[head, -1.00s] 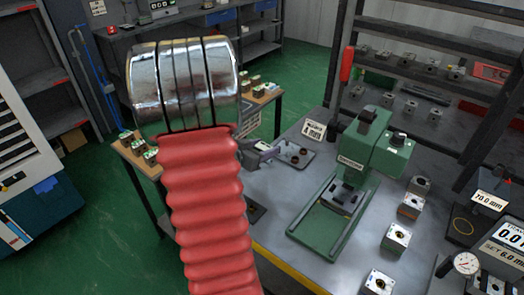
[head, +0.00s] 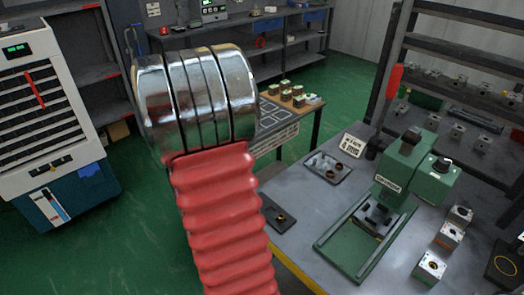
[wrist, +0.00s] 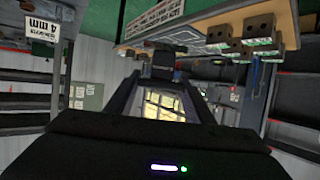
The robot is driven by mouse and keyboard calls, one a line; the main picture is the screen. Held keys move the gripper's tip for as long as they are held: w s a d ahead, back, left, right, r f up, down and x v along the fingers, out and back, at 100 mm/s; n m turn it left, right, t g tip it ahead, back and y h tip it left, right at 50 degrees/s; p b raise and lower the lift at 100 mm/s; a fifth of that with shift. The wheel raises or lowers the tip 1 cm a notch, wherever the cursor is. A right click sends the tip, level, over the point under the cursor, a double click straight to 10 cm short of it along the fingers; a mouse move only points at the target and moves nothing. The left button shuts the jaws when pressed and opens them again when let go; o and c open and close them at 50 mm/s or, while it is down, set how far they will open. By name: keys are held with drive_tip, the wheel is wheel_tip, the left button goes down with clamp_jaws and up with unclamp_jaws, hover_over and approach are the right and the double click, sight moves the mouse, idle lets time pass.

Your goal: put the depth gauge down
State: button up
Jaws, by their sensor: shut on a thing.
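My gripper (wrist: 162,72) shows in the wrist view, its two dark fingers reaching away from the camera. It is shut on a small dark block-like thing (wrist: 161,58) at the fingertips, which I take to be the depth gauge. Its dial or scale cannot be made out. In the head view my red bellows arm with its chrome joint fills the middle left and hides the gripper and the gauge.
The grey bench (head: 305,235) carries a green press (head: 385,205), a small tray (head: 328,168) with washers, a sign (head: 352,146) and several valve blocks (head: 430,266). Behind is a wooden-topped table (head: 312,112) with more blocks. Green floor (head: 130,240) is open at left.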

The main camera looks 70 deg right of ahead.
drive_tip(key=w+a+n+t+y, duration=0.5)
drive_tip(key=w+a+n+t, duration=0.35)
drive_tip(key=w+a, duration=1.35)
drive_tip(key=w+a+n+t+y, duration=0.1)
drive_tip(key=w+a+n+y, duration=0.1)
drive_tip(key=a, duration=1.1)
drive_tip(key=w+a+n+t+y, duration=0.1)
drive_tip(key=a+n+y, duration=0.4)
drive_tip(key=a, duration=0.9)
drive_tip(key=shift+w+a+y, duration=0.15)
drive_tip(key=shift+w+y, duration=0.5)
drive_tip(key=shift+y, duration=0.05)
drive_tip(key=shift+t, duration=0.25)
